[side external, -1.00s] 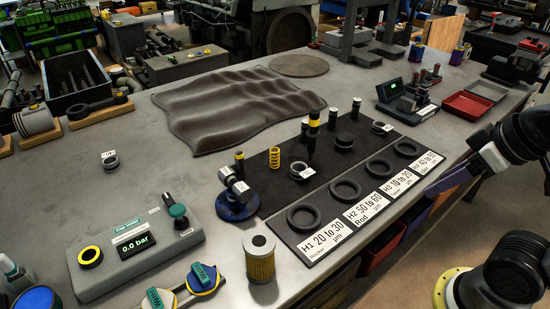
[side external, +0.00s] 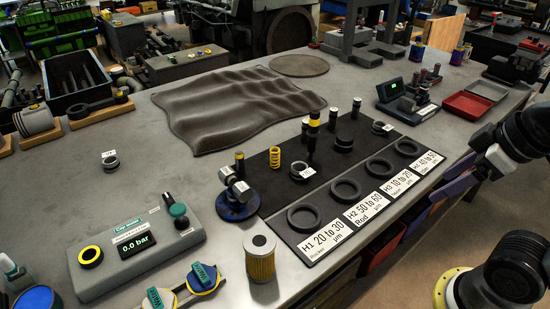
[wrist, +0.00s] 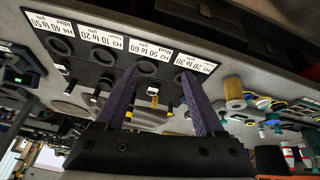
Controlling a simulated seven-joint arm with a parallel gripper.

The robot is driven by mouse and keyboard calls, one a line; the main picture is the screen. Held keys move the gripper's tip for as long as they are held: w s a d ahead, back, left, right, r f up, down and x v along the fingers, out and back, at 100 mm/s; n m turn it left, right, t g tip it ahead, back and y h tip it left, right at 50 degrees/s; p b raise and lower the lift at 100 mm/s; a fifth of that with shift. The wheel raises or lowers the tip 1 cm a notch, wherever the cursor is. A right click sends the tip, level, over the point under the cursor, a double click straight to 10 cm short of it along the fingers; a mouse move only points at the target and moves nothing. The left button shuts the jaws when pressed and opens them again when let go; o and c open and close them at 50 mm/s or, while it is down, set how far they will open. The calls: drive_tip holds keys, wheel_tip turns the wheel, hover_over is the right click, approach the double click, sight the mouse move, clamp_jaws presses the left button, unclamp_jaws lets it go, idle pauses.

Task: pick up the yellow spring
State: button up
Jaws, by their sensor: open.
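The yellow spring (side external: 275,157) stands upright on the black mat in the side view, behind a black ring with a white tag (side external: 302,171). In the wrist view the spring (wrist: 154,101) looks small and far off, between the two fingers in the picture, just below the tagged ring (wrist: 153,90). My gripper (wrist: 158,73) is open and empty, its two dark fingers wide apart, well away from the spring. The fingers do not show in the side view; only part of my arm is at its right edge.
A yellow-banded black injector (side external: 313,143) stands right of the spring, and a small yellow-topped cylinder (side external: 239,161) stands to its left. A blue-based fitting (side external: 237,203) is at the mat's left end. Labelled black rings (side external: 346,190) line the front; a yellow filter (side external: 260,259) stands nearer.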

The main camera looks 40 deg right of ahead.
drive_tip(key=w+r+n, duration=1)
drive_tip(key=w+r, duration=0.5)
drive_tip(key=n+g, duration=0.5)
drive_tip(key=n, duration=0.2)
hover_over(275, 149)
wheel_tip(275, 149, down, 16)
wheel_tip(275, 149, down, 9)
drive_tip(key=shift+f, duration=3.35)
drive_tip(key=shift+c, duration=0.3)
